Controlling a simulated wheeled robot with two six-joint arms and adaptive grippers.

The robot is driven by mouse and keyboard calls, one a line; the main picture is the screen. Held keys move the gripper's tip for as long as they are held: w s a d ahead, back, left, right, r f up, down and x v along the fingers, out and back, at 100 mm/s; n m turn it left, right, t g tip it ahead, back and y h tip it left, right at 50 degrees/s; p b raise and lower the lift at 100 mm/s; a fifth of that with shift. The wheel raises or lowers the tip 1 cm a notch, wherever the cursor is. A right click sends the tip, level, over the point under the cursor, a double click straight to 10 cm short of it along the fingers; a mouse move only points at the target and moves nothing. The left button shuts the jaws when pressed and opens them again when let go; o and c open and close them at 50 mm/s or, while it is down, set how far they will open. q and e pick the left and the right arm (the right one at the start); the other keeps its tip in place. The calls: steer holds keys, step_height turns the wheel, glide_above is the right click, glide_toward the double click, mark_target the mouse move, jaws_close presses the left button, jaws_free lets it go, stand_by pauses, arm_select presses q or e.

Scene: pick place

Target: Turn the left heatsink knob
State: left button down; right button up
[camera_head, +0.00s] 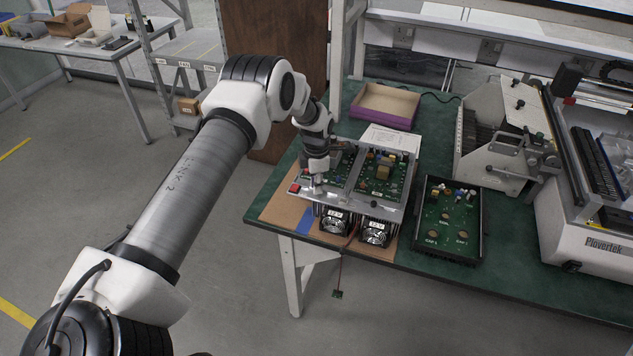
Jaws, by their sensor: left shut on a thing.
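A metal fixture (357,203) holding green circuit boards (382,175) sits near the left end of the green table. Two black heatsink fans stand at its front edge, a left heatsink (335,221) and a right heatsink (376,232). My left gripper (316,183) points down at the fixture's left part, just above and behind the left heatsink. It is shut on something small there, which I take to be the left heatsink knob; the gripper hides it. A red switch (294,188) shows just left of the gripper. My right gripper is not in view.
A black tray with a green board (449,220) lies to the right of the fixture. A purple-edged cardboard box (384,105) and a white paper (390,139) lie behind it. A grey machine (503,135) and a Plovertek unit (600,240) fill the right side. A small part hangs on a wire below the table's front edge.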

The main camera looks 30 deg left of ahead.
arm_select(q)
steer(key=n+p, duration=0.1)
steer(key=n, duration=0.3)
steer(key=shift+s+f+n, duration=0.1)
steer(key=shift+s+n, duration=0.05)
steer(key=shift+n, duration=0.15)
steer(key=shift+n+p, duration=0.3)
steer(key=shift+n, duration=1.4)
steer(key=c, duration=1.1)
jaws_free()
steer(key=shift+w, duration=0.2)
step_height(320, 180, up, 12)
